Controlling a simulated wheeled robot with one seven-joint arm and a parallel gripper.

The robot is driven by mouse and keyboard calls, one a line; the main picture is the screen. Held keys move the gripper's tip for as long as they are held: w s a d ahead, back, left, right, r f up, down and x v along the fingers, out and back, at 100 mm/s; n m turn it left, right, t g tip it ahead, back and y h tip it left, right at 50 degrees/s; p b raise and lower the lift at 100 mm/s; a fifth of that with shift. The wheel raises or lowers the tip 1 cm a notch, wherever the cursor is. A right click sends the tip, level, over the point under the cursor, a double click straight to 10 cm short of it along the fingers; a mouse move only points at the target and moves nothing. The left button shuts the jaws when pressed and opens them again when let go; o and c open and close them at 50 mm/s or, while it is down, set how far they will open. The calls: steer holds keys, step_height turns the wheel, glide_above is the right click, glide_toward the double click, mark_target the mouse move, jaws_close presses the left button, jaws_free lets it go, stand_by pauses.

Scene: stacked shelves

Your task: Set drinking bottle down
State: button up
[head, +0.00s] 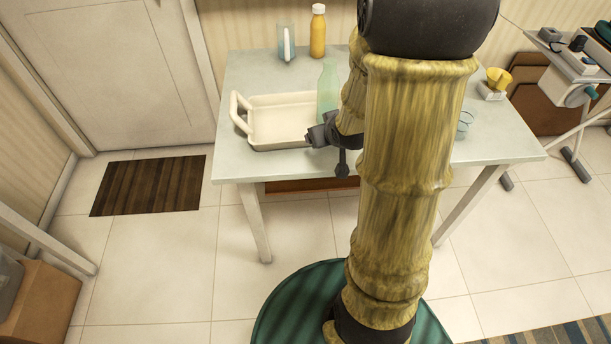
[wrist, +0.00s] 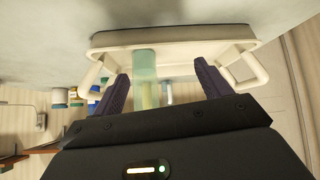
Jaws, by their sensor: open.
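The drinking bottle, a translucent pale green one (head: 328,92), stands upright and appears to be inside the right part of the cream tray (head: 262,146); its base is partly hidden. In the wrist view the bottle (wrist: 145,66) shows against the tray (wrist: 200,36), between the spread fingers and closer to the left one. My gripper (head: 318,134) is low at the tray's front right, partly hidden by my arm. In the wrist view its jaws (wrist: 163,87) are open and hold nothing. I cannot tell whether a finger touches the bottle.
An orange bottle (head: 318,32) and a clear glass-like container (head: 286,42) stand at the table's back. A yellow cup-like item (head: 497,80) and a clear glass (head: 465,123) are on the right. The table (head: 236,75) is bare at its back left.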

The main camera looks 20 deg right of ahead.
steer(key=s+a+g+y, duration=0.1)
steer(key=s+a+g, duration=0.5)
steer(key=s+a, duration=0.5)
steer(key=shift+s+r, duration=0.4)
steer(key=shift+s, duration=0.2)
steer(key=shift+d, duration=0.1)
